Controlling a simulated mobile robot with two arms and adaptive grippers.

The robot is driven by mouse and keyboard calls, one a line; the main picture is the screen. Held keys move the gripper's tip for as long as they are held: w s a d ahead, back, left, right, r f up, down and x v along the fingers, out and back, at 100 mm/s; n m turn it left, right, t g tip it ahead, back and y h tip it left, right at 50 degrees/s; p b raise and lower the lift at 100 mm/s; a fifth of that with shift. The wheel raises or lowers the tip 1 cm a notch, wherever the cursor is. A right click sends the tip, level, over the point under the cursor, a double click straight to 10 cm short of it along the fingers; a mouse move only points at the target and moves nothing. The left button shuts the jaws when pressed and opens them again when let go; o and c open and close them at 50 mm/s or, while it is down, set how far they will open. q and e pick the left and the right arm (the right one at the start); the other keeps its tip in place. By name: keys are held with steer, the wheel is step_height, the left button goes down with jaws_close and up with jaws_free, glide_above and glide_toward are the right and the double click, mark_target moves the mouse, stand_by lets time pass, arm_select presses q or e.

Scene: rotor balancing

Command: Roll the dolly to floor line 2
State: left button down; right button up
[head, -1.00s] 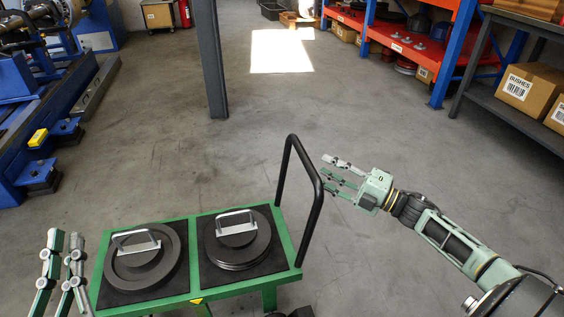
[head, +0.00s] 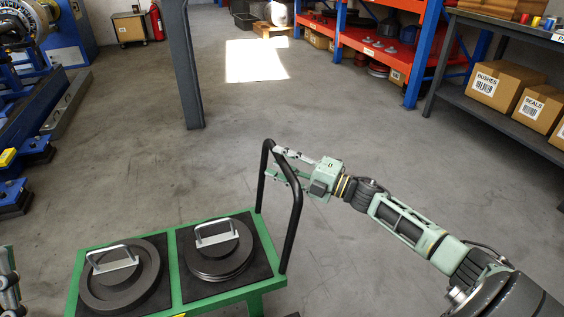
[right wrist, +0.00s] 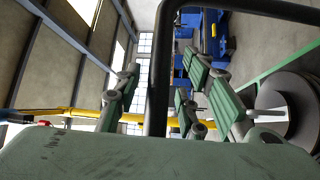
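The green dolly (head: 177,268) stands at the lower left of the head view, with its black handle (head: 296,218) rising at its right end. Two dark round weights with light grip handles, the left weight (head: 92,293) and the right weight (head: 205,262), rest on its black mats. My right gripper (head: 276,163) is at the upper part of the handle. In the right wrist view the black handle bar (right wrist: 157,75) passes between its spread fingers, with gaps on both sides. My left gripper (head: 9,285) shows only partly at the left edge. No numbered floor line is visible.
A dark post (head: 184,70) stands on the floor ahead. Blue machinery (head: 40,110) lies along the left. An orange and blue rack (head: 400,50) and a grey shelf with boxes (head: 500,125) line the right. The floor between is clear, with a bright light patch (head: 256,60).

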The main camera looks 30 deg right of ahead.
jaws_close()
steer(key=shift+a, duration=0.1)
stand_by(0.4)
